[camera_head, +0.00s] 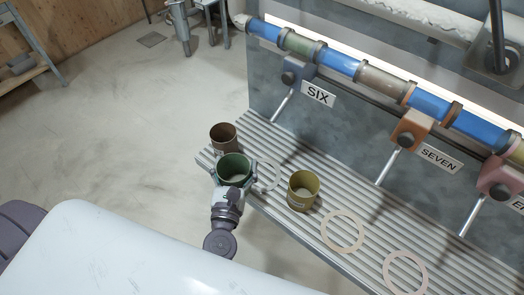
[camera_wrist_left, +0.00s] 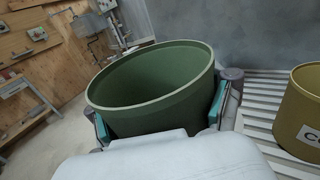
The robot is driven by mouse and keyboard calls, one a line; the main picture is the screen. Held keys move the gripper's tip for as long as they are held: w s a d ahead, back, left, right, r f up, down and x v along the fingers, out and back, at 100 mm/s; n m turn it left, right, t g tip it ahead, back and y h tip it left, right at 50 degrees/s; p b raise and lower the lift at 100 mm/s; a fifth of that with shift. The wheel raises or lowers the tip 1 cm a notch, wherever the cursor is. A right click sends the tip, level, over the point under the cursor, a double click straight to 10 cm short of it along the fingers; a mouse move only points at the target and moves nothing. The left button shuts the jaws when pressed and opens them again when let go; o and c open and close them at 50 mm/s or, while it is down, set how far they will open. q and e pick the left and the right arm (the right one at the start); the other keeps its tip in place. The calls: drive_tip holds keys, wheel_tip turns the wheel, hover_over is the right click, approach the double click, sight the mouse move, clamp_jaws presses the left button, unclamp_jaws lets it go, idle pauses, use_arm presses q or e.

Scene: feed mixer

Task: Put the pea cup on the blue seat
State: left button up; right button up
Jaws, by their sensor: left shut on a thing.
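A green cup (camera_head: 235,168), which I take to be the pea cup, is upright in my left gripper (camera_head: 233,174) at the near left edge of the ribbed shelf. In the left wrist view the green cup (camera_wrist_left: 155,85) sits between the teal-padded fingers, which press on its two sides. Its inside looks plain green. I cannot tell how far its base is above the shelf. A pale, bluish-grey ring (camera_head: 272,178), probably the blue seat, lies just right of the cup, partly hidden by the gripper and cup. My right gripper is out of view.
A brown cup (camera_head: 223,136) stands close behind the green one. A yellow cup (camera_head: 302,190) stands to the right; it also shows in the left wrist view (camera_wrist_left: 300,110). A cream ring (camera_head: 342,249) and a pink ring (camera_head: 386,272) lie empty farther right on the shelf (camera_head: 420,225).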

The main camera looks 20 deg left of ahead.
use_arm(q)
drive_tip(key=w+d+p, duration=0.1)
drive_tip(key=w+d, duration=0.3)
drive_tip(key=w, duration=0.6)
drive_tip(key=f+b, duration=0.6)
drive_tip(key=f, duration=0.1)
drive_tip(key=shift+s+a, duration=0.25)
drive_tip(key=shift+w+f, duration=0.1)
drive_tip(key=shift+w, duration=0.05)
drive_tip(key=shift+f, duration=0.1)
drive_tip(key=o, duration=1.1)
drive_tip(key=shift+c, duration=0.2)
